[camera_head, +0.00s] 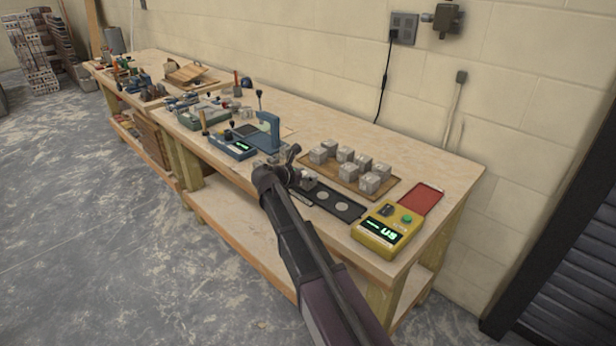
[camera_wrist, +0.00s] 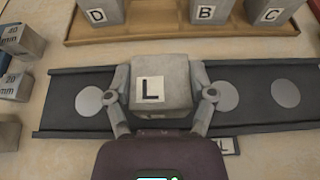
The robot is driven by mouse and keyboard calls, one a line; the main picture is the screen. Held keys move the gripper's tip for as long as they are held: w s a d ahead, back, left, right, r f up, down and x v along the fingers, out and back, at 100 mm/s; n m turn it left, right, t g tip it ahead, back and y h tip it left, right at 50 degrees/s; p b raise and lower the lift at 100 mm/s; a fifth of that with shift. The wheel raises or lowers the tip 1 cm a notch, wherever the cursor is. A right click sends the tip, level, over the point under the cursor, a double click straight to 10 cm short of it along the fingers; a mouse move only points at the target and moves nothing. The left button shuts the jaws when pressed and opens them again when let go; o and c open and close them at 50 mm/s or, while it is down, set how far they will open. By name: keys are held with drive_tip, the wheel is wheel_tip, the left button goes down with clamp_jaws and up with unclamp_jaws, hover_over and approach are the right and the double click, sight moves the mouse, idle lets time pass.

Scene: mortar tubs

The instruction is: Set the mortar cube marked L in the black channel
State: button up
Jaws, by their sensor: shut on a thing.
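The grey mortar cube marked L (camera_wrist: 160,85) is between the two fingers of my gripper (camera_wrist: 160,100) in the wrist view, its label facing the camera. My gripper is shut on it. The black channel (camera_wrist: 254,96) runs across behind the cube, with pale round discs showing on both sides of it. I cannot tell whether the cube touches the channel floor or is held above it. In the head view my gripper (camera_head: 290,172) is near the left end of the channel (camera_head: 357,213), and the cube is small and partly hidden there.
A wooden tray (camera_wrist: 165,38) of several lettered cubes, including D, B and C, lies behind the channel. Cubes labelled in mm (camera_wrist: 20,42) stand at the left. A yellow box (camera_head: 388,232) with a green display, a red pad (camera_head: 421,198) and a blue device (camera_head: 268,130) are nearby.

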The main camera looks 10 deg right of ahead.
drive_tip(key=shift+f, duration=0.1)
drive_tip(key=o, duration=1.3)
drive_tip(key=shift+c, duration=0.2)
drive_tip(key=shift+s+a+r+p, duration=0.3)
drive_tip(key=shift+s+a+r, duration=0.05)
drive_tip(key=shift+a+r, duration=0.1)
drive_tip(key=p+v, duration=0.3)
drive_tip(key=v, duration=0.6)
drive_tip(key=shift+s+a+r+p, duration=0.15)
drive_tip(key=shift+s+a+p, duration=0.05)
drive_tip(key=shift+a+p, duration=0.15)
drive_tip(key=shift+s+a+r, duration=0.15)
drive_tip(key=shift+s+a, duration=0.1)
drive_tip(key=shift+a, duration=0.1)
